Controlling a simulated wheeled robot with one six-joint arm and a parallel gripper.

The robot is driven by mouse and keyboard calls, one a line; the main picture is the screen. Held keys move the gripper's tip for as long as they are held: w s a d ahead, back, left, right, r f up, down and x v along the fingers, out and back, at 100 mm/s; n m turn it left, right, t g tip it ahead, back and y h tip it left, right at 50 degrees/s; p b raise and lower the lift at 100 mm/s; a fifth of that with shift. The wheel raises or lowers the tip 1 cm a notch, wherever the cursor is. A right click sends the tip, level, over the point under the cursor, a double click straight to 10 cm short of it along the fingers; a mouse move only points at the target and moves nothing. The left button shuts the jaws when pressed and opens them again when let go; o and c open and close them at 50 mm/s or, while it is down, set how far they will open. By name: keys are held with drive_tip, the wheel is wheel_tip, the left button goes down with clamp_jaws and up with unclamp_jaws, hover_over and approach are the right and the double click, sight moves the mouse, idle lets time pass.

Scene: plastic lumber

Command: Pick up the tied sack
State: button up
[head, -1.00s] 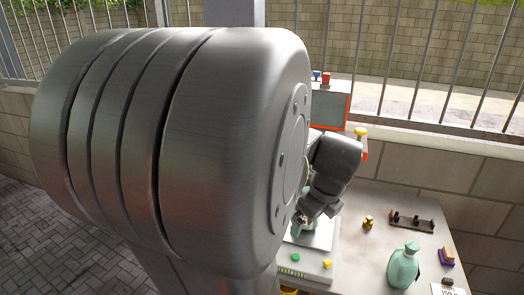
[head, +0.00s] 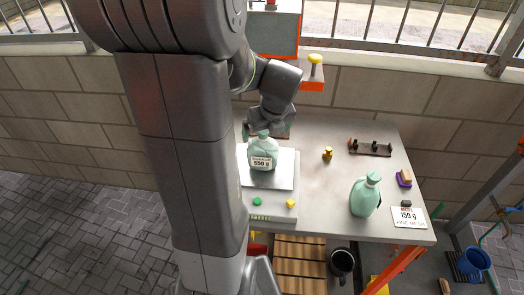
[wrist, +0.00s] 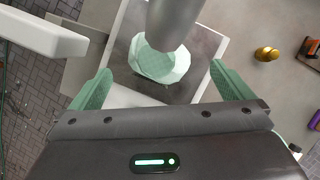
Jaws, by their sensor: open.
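A pale green, sack-like container with a narrow neck and a white 550 g label (head: 262,164) stands upright on the scale's plate (head: 284,178). A similar green container (head: 365,197) stands on the table to the right; I cannot tell for sure which one is the tied sack. My gripper (head: 258,130) is close to the top of the container on the scale. In the wrist view my gripper (wrist: 160,68) is open, its green fingers on either side of a faceted pale green body (wrist: 146,62). A grey rounded shape (wrist: 175,20) hides part of that body.
A brass weight (head: 327,154), a dark rack (head: 370,147), a purple-and-tan block (head: 404,178) and a 150 g card (head: 408,217) sit on the table (head: 320,205). A block wall (head: 370,95) runs behind. The table between scale and right container is mostly clear.

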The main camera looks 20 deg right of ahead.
sight(263, 137)
drive_tip(key=shift+p+x, duration=0.3)
drive_tip(key=shift+x, duration=2.45)
drive_tip(key=shift+w+a, duration=0.1)
drive_tip(key=shift+a, duration=0.05)
drive_tip(key=shift+r, duration=0.1)
drive_tip(key=shift+c, duration=0.4)
